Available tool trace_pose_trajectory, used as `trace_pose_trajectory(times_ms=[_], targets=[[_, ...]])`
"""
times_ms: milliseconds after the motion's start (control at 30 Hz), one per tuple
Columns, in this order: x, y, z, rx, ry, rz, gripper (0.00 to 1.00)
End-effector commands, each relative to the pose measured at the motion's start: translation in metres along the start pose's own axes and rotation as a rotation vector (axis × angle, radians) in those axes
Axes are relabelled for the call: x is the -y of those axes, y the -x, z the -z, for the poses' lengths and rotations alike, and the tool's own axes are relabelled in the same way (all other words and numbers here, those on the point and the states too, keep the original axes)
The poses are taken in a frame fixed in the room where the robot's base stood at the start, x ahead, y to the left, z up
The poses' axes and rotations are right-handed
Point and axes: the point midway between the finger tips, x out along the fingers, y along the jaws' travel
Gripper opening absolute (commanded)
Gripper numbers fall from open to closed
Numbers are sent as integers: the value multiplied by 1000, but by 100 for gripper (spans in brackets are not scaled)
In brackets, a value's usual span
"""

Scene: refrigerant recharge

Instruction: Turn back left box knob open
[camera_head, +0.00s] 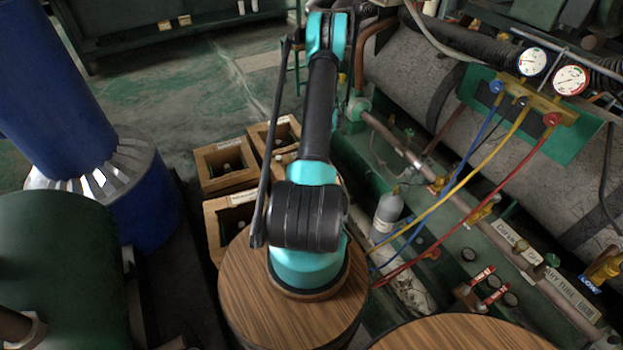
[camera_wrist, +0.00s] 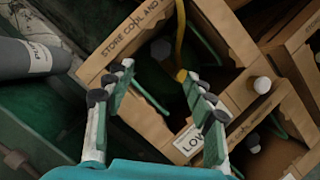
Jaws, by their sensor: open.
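Several open brown boxes stand on the floor in the head view. The back left box (camera_head: 205,184) holds a dark cylinder with a small pale top (camera_head: 227,168). My gripper (camera_wrist: 157,75) is open and empty in the wrist view, above a brown box (camera_wrist: 134,42) marked "STORE COOL". A pale round cap (camera_wrist: 262,85) lies farther right. I cannot tell which wrist-view box is the back left one. In the head view my arm hides the gripper.
A grey cylinder (camera_wrist: 28,58) lies left of the fingers in the wrist view; a grey bottle (camera_head: 387,215) stands by the pipework in the head view. Gauges (camera_head: 552,72) with coloured hoses hang at right. A blue column (camera_head: 60,95) stands at left.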

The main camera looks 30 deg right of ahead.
Motion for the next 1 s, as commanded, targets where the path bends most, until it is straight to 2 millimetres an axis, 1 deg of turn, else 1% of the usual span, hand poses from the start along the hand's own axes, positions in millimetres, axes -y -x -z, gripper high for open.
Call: trace_pose_trajectory(times_ms=[33, 300, 500, 700, 933, 967, 1000], targets=[[0, -12, 0, 0, 1, 0, 55], [0, -63, 0, 0, 2, 0, 55], [0, -89, 0, 0, 2, 0, 55], [0, -98, 0, 0, 1, 0, 55], [0, -99, 0, 0, 1, 0, 55], [0, -99, 0, 0, 1, -1, 53], [0, -99, 0, 0, 1, -1, 48]])
